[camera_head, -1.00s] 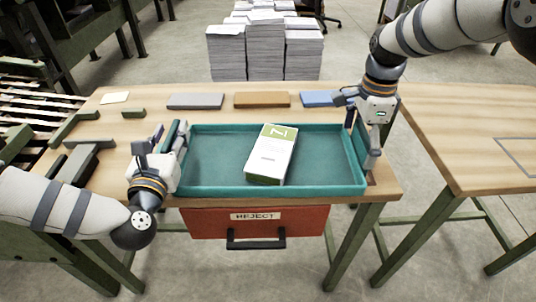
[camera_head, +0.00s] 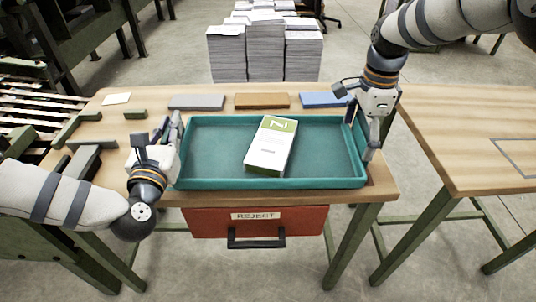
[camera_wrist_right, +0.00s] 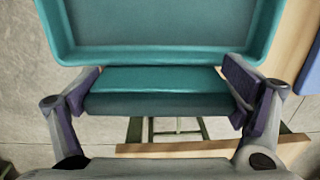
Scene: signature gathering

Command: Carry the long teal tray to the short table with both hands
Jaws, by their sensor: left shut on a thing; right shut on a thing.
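The long teal tray (camera_head: 215,150) is held level above the near part of the wooden work table (camera_head: 225,198), apparently slightly raised. A white and green box (camera_head: 270,148) lies inside it, near the middle. My left gripper (camera_head: 174,135) is shut on the tray's left end; its fingers are partly hidden. My right gripper (camera_head: 360,130) is shut on the right end. In the right wrist view, the purple finger pads of this gripper (camera_wrist_right: 160,95) clasp both sides of the tray's end handle (camera_wrist_right: 150,80). A second wooden table (camera_head: 470,125) stands to the right.
Grey (camera_head: 196,102), brown (camera_head: 262,100) and blue (camera_head: 322,99) blocks lie behind the tray. Several green and grey blocks lie at the left. A red REJECT drawer (camera_head: 300,220) hangs under the front edge. A floor gap separates the two tables. Paper stacks (camera_head: 265,50) stand behind.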

